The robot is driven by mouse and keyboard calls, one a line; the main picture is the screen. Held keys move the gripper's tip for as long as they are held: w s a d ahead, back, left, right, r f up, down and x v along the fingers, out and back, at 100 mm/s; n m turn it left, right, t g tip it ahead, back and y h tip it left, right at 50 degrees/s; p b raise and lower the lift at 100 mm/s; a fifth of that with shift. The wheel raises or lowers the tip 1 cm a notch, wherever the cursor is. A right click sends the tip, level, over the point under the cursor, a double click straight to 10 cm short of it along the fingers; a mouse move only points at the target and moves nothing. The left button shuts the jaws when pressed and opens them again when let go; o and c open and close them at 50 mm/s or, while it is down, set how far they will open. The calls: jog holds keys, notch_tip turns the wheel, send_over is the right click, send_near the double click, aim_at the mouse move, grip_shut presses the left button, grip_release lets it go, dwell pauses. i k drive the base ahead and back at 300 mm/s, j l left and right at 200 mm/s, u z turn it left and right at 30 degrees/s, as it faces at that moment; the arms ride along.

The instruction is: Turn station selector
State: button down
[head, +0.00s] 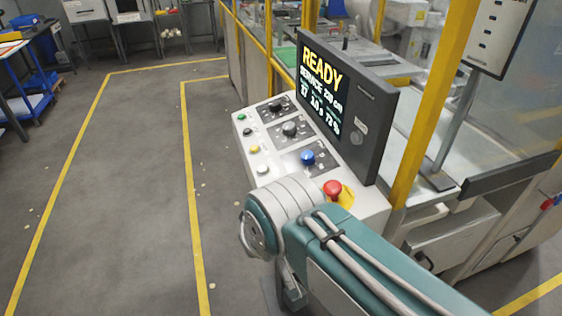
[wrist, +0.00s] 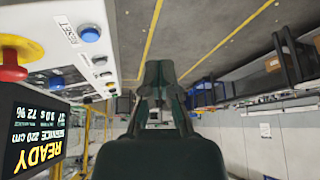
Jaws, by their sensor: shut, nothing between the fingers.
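The console (head: 372,207) carries a row of rotary controls: a black knob (head: 276,106), a grey knob (head: 290,128) and a blue knob (head: 308,157). Their labels are too small to read, so I cannot tell which is the station selector. The console is also at the left of the wrist view (wrist: 72,12), with a blue button (wrist: 90,33) by a RESET label. My gripper (wrist: 154,104) is shut and empty, apart from the console, to the right of its controls in the wrist view. In the head view my arm hides the gripper.
A dark screen (head: 345,105) reading READY stands behind the knobs. A red emergency stop (head: 333,189) sits close to my arm. A yellow post (head: 432,105) and machine guarding stand to the right. Open grey floor (head: 130,180) with yellow lines lies left of the console.

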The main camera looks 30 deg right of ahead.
aim_at(275, 107)
jog(key=i+j+z, duration=0.2)
jog(key=i+j, duration=0.4)
jog(key=i+j+z, duration=0.1)
jog(key=i, duration=0.35)
